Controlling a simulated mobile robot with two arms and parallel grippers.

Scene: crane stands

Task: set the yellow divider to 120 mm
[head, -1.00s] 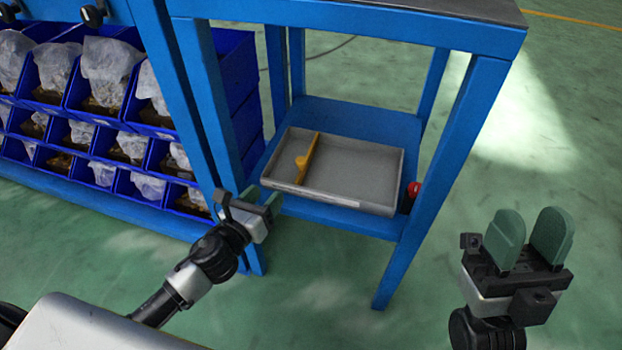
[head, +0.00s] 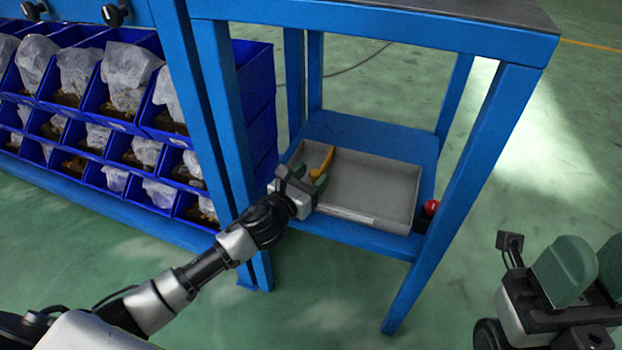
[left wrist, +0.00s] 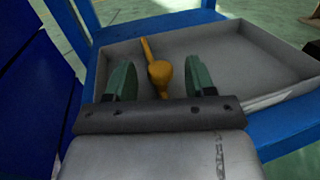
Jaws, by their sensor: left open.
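The yellow divider (head: 325,160) stands across the grey tray (head: 372,180), near the tray's left end. In the left wrist view the divider (left wrist: 146,52) has a rounded knob (left wrist: 160,70) facing me. My left gripper (head: 305,178) is open at the tray's near left edge. In the wrist view its green fingers (left wrist: 160,80) stand on either side of the knob, apart from it. In the head view the gripper hides the divider's near end. My right gripper (head: 590,265) is open and empty at the lower right, partly cut off. No scale marks can be read.
The tray rests on the lower shelf (head: 370,133) of a blue stand, whose legs (head: 465,190) flank it. A red ball-shaped item (head: 431,207) sits right of the tray. Blue bins (head: 130,95) with bagged parts fill the left. Green floor in front is clear.

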